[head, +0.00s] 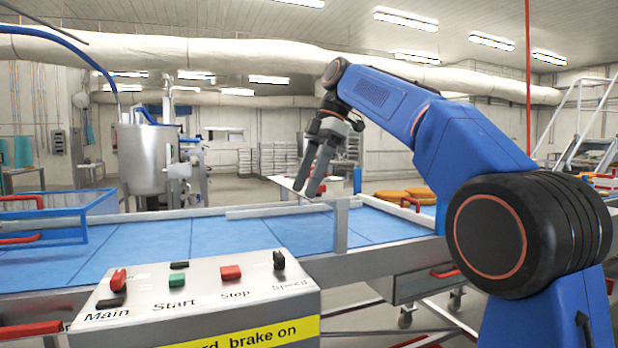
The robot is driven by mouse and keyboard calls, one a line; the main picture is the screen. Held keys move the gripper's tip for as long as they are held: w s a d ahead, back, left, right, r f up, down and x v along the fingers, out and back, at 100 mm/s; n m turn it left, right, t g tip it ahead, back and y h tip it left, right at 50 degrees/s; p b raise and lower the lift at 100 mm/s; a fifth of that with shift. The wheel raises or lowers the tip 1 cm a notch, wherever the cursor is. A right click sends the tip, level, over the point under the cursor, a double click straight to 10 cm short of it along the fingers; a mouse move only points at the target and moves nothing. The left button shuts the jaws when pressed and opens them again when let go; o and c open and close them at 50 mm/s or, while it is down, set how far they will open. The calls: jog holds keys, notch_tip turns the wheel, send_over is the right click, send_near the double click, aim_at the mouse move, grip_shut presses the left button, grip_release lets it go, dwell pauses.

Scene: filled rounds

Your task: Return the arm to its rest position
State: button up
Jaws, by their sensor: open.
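My blue arm reaches up from the lower right and bends down toward the middle of the head view. My gripper (311,188) hangs at its end with its fingers pointing down and a little left. The fingers are apart, and nothing shows between them. The gripper appears in front of or above the blue belt (270,232), near a metal post (341,225) at the belt's rail. I cannot tell how far the fingertips are from the belt.
A control box (200,305) with labelled switches stands in front, bearing a yellow brake label. A steel tank (142,158) stands behind. Orange round items (392,195) lie behind the arm. The visible belt middle is clear.

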jog(key=shift+d+r, duration=0.25)
jog(key=shift+r, duration=0.3)
jog(key=s+d+f+m+t+h, duration=0.2)
jog(key=s+d+f+m+t, duration=0.1)
jog(key=s+d+f+m, duration=1)
jog(key=s+d+f+m+t+h, duration=0.1)
jog(key=s+d+f+m, duration=0.3)
jog(key=s+f, duration=0.5)
jog(key=s+d+f+m+t+h, duration=0.1)
jog(key=s+d+f+m, duration=0.3)
jog(key=s+f, duration=0.6)
notch_tip(320, 180, down, 8)
jog(key=shift+d+t, duration=0.5)
jog(key=shift+d, duration=0.05)
jog(key=shift+s, duration=0.1)
